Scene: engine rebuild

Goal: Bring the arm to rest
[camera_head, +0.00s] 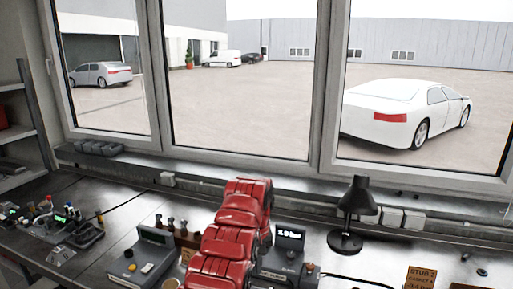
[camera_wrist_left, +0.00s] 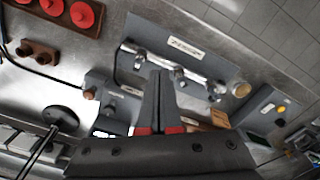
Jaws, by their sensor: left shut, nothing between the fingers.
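My left arm's red links rise through the lower middle of the head view, over the workbench (camera_head: 110,191). The fingers cannot be made out there. In the left wrist view my left gripper (camera_wrist_left: 160,76) has its two dark fingers together, with nothing between them. They appear in front of a grey unit (camera_wrist_left: 210,62) with a metal rail; I cannot tell the gap. My right gripper is not in view.
A black lamp (camera_head: 352,212) stands right of my arm, near a display unit (camera_head: 287,262). A grey console (camera_head: 147,254) is left of it. Further left is a cluttered control station (camera_head: 57,232). Windows line the back. Red caps (camera_wrist_left: 82,14) show in the wrist view.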

